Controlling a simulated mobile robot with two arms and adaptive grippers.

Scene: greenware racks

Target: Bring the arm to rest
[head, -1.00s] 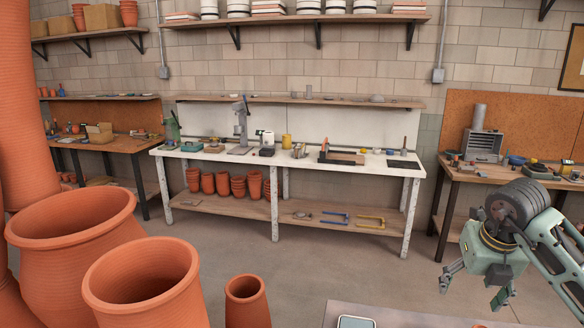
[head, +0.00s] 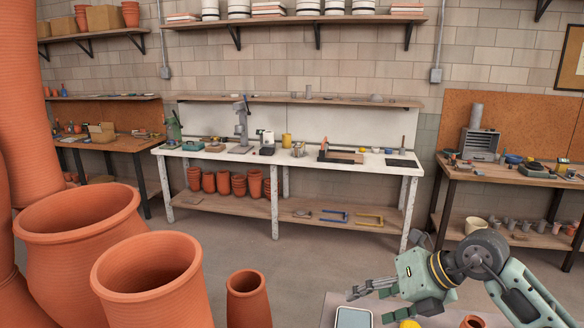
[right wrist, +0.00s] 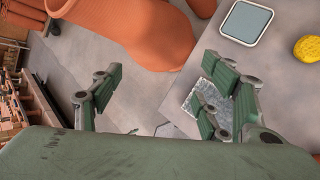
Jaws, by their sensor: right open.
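My right arm reaches in from the lower right of the head view. Its green and grey gripper (head: 368,290) points left, over or near the grey tabletop at the bottom edge. In the right wrist view the gripper (right wrist: 165,100) has its green-padded fingers spread wide with nothing between them. A grey speckled flat piece (right wrist: 205,98) shows behind the right-hand fingers, partly hidden by them. My left gripper is in neither view.
Large terracotta pots (head: 150,280) stand at the left, with a smaller one (head: 247,300) nearer the middle. The near table holds a pale square-topped object (head: 354,317), a yellow lump (head: 409,324) and a small terracotta pot (head: 472,321). A white workbench (head: 290,160) stands beyond open floor.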

